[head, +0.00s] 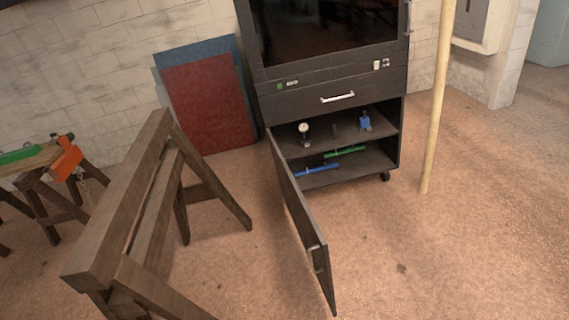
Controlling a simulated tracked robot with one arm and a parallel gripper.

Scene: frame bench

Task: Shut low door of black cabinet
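The black cabinet (280,101) stands against the white block wall. Its low door (296,212) is hinged on the left side and swung wide open toward me. A small handle (318,258) sits near the door's free edge. Inside the open low compartment are two shelf levels. The upper shelf (350,136) bears a small gauge-like item (304,131) and a blue item (365,122). Below lie a green tool (344,152) and a blue tool (317,171). A drawer with a light handle (338,97) above is shut. My gripper is not in view.
A brown wooden sawhorse (130,205) stands left of the door, close to it. Red (210,105) and blue panels lean on the wall. A pale pole (437,110) stands right of the cabinet. An orange clamp (66,158) is at far left. Floor right of the door is clear.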

